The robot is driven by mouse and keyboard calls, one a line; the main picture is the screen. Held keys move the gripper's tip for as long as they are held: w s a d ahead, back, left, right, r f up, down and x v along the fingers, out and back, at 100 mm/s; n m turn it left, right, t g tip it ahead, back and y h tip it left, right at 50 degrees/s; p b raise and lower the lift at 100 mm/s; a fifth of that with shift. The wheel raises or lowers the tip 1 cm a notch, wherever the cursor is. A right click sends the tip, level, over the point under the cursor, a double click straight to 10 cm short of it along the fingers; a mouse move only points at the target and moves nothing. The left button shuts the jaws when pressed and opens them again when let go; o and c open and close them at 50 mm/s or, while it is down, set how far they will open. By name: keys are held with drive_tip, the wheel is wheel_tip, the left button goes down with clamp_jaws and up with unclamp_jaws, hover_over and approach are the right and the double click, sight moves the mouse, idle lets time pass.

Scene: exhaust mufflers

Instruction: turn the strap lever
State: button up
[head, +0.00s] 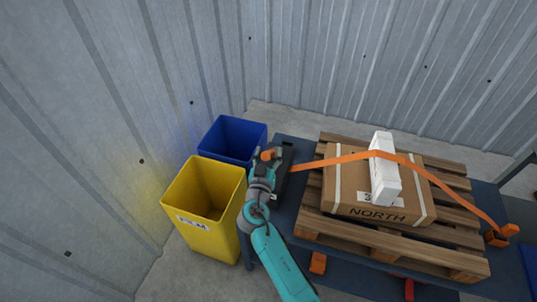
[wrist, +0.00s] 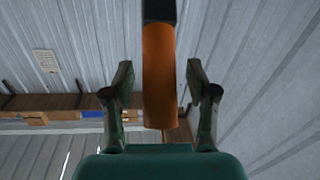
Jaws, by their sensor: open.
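The strap lever has an orange grip, which shows in the head view (head: 267,155) at the left end of the strap, beside a dark buckle (head: 287,160). In the wrist view the orange grip (wrist: 159,90) stands upright between the two fingers, with a black part above it. My gripper (wrist: 160,78) is open, one finger on each side of the grip, with visible gaps. In the head view my gripper (head: 264,168) is at the lever and partly hides it. The orange strap (head: 335,160) runs from the buckle over a white block (head: 383,175) and a cardboard box (head: 345,190).
The box, marked NORTH, sits on a wooden pallet (head: 390,250) on a dark blue table (head: 290,205). A yellow bin (head: 205,215) and a blue bin (head: 232,137) stand left of my arm. An orange-handled fitting (head: 508,230) is at the strap's right end. Corrugated walls enclose the corner.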

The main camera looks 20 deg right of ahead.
clamp_jaws()
drive_tip(key=shift+w+d+r, duration=0.1)
idle(0.3)
drive_tip(key=shift+w+d+r+g+y, duration=0.45)
drive_tip(key=shift+w+r+g, duration=0.15)
drive_tip(key=shift+r+g, duration=0.15)
drive_tip(key=w+d+r+m+g+y, duration=0.1)
drive_tip(key=w+d+r+g+y, duration=0.2)
drive_tip(key=w+d+g+y, duration=0.1)
drive_tip(key=shift+w+d+g, duration=0.8)
drive_tip(key=shift+w+g, duration=0.55)
drive_tip(key=shift+w, duration=0.55)
drive_tip(key=shift+r, duration=0.1)
